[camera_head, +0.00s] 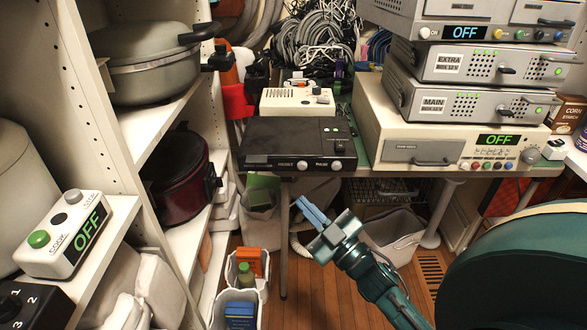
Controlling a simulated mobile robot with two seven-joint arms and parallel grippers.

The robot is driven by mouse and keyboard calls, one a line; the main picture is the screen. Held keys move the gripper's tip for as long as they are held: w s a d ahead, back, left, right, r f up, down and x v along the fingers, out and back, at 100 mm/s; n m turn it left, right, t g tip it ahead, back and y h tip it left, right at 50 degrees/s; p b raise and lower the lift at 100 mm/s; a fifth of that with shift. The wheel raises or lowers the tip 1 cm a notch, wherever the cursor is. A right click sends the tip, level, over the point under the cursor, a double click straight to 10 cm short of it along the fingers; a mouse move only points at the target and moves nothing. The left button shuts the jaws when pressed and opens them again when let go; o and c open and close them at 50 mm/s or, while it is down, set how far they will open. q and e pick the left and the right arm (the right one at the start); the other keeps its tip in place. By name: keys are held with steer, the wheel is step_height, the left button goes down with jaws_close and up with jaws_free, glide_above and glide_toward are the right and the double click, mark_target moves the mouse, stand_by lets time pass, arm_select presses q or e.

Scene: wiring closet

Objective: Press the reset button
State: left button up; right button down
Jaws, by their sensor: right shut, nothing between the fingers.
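A black box (285,150) on the table has two front knobs and small green lights on top. Behind it, a cream box (297,103) has a small dark knob or button on top. On the left shelf, a white control box (66,236) has a green button (39,239), a dark button and a display reading OFF. My right gripper (306,206) is shut and empty, in front of and below the table edge, apart from all these boxes. My left gripper is out of view.
A stack of grey units (475,65) marked EXTRA and MAIN stands on a cream unit (380,110) reading OFF, at the right. Cables (315,45) pile up behind. Shelves with pots (150,75) line the left. Bins (240,295) stand on the wooden floor.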

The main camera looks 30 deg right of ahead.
mark_target(302, 166)
arm_select(q)
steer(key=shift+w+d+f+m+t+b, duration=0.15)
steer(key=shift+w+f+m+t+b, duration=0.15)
steer(key=shift+b, duration=0.35)
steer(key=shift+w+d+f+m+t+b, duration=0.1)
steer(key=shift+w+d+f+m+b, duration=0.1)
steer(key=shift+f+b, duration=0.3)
arm_select(e)
steer(key=w+d, duration=0.4)
steer(key=w, duration=0.3)
steer(key=shift+w+d, duration=0.25)
steer(key=shift+d, duration=0.05)
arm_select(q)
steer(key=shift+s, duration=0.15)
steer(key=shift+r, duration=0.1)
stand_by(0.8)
arm_select(e)
steer(key=shift+w+d, duration=0.2)
steer(key=shift+w, duration=0.15)
